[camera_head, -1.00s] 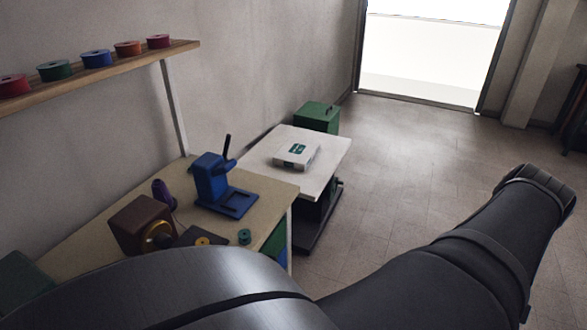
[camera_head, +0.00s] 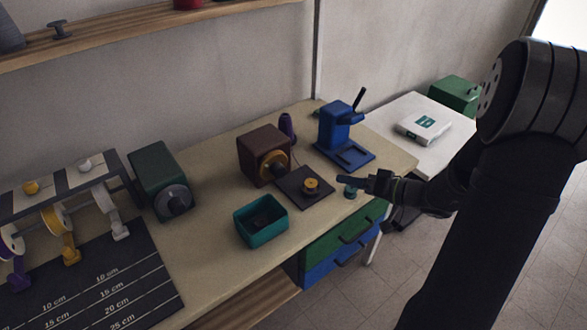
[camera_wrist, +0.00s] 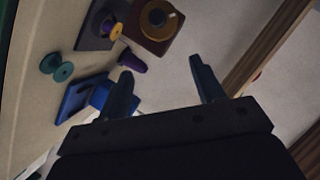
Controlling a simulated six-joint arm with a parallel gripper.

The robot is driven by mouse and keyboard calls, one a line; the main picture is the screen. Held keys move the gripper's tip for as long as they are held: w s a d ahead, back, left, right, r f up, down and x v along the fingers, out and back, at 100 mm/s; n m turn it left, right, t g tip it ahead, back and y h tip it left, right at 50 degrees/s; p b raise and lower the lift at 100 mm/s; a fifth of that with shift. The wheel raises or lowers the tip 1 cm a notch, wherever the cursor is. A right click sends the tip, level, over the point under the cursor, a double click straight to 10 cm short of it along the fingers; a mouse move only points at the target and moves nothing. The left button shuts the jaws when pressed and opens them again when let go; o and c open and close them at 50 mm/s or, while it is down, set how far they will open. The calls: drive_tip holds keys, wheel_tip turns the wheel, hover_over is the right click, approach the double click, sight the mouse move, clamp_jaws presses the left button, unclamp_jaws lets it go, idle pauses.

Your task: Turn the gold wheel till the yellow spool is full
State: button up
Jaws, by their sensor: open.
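The gold wheel (camera_head: 276,163) is on the front right of a brown box (camera_head: 258,147) on the table. It also shows at the top of the wrist view (camera_wrist: 158,17), with a small pale knob on its face. The yellow spool (camera_head: 311,185) stands upright on a dark plate (camera_head: 299,197) beside the wheel; the wrist view shows it too (camera_wrist: 116,32). How much is wound on it is too small to tell. My gripper (camera_wrist: 161,70) is open and empty, apart from wheel and spool. In the head view it is at the table's right front, right of the spool.
A green spool (camera_head: 350,191) stands near my gripper. A blue press (camera_head: 340,134) and a purple cone (camera_head: 287,126) are behind. A teal tray (camera_head: 262,222), a green box with a grey wheel (camera_head: 157,178) and a ribbon rack (camera_head: 70,190) are left. A shelf (camera_head: 120,35) runs above.

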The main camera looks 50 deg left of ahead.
approach(282, 172)
drive_tip(key=shift+m+y, duration=0.3)
drive_tip(key=shift+m, duration=0.1)
drive_tip(key=x, duration=1)
drive_tip(key=shift+d+f, duration=0.15)
drive_tip(key=shift+f, duration=0.15)
drive_tip(key=c, duration=1)
